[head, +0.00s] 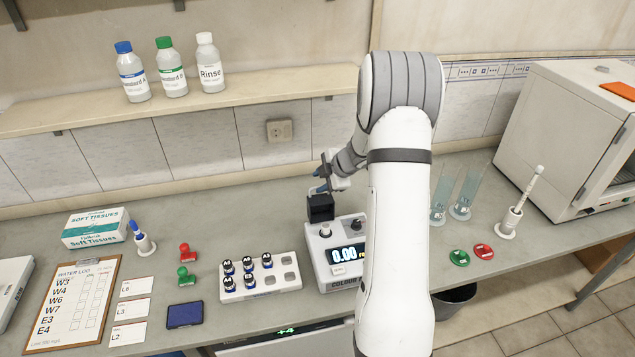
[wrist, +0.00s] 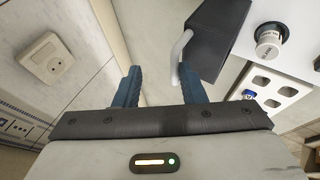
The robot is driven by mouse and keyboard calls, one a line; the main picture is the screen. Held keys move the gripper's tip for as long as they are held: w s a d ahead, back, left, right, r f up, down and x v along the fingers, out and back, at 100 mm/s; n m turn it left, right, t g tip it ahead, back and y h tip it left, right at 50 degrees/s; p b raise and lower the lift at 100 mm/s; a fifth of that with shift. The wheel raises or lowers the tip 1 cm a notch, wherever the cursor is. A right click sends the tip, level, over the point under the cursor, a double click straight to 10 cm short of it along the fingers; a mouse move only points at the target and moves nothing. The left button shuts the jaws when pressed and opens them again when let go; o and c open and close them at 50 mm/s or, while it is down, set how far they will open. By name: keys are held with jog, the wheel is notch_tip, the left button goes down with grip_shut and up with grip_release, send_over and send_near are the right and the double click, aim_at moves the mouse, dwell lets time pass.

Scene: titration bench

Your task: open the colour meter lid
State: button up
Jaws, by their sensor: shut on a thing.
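The colour meter (head: 322,262) is a pale box on the bench with a lit display reading 0.00. Its black lid (head: 320,208) is a dark block at the back left of its top. I cannot tell how far the lid is raised. My gripper (head: 321,185) is at the lid's far side, partly behind my arm. In the wrist view the lid (wrist: 216,38) is at the top, with a pale bent handle (wrist: 180,50) reaching down by the right fingertip.
A vial rack (head: 260,290) stands left of the meter. Glass cylinders (head: 466,195), a probe in a stand (head: 509,222) and green and red stoppers are to the right. A shelf with bottles (head: 132,72) runs along the wall behind. A wall socket (head: 280,130) is above the bench.

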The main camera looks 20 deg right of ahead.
jog(key=shift+d+r, duration=0.1)
jog(key=shift+r, duration=0.05)
jog(key=shift+d+r, duration=0.15)
jog(key=v, duration=0.7)
jog(key=shift+s+b, duration=0.25)
jog(key=shift+b, duration=0.05)
